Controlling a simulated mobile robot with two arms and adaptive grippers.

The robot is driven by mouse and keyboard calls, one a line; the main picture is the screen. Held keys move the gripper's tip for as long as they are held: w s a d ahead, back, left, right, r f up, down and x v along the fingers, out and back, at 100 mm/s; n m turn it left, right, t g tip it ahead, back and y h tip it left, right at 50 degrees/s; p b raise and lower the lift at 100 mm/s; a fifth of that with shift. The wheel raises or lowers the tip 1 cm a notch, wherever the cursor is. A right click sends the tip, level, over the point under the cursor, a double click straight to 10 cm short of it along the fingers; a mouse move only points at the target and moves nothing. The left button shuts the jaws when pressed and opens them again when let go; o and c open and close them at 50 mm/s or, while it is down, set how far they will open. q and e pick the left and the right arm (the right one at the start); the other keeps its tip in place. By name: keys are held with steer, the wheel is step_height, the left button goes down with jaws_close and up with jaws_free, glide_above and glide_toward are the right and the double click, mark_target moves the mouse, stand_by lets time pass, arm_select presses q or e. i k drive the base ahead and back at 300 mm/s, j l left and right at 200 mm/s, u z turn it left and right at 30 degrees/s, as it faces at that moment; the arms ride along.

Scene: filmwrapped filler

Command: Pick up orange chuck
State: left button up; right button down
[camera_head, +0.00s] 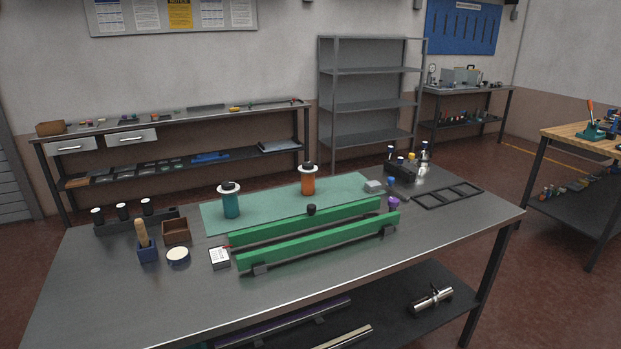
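The orange chuck (308,183) looks like an upright orange cylinder with a white ring and a black top. It stands on the pale green mat (270,207) toward the back of the metal table. A teal cylinder (231,204) of the same shape stands on the mat to its left. Nothing touches the orange one. Neither of my grippers shows in the head view.
Two long green bars (320,243) lie in front of the mat, with a small black knob (311,209) by them. A wooden-handled tool in a blue block (147,250), a small brown box (176,231) and a black frame tray (448,194) are on the table (400,262). The front edge is clear.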

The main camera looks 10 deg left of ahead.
mark_target(308, 177)
steer(key=i+l+u, duration=0.2)
steer(key=u, duration=0.15)
steer(key=i+l+u, duration=0.15)
steer(key=l+u, duration=0.15)
steer(key=i+l+u, duration=0.1)
steer(key=l+u, duration=0.25)
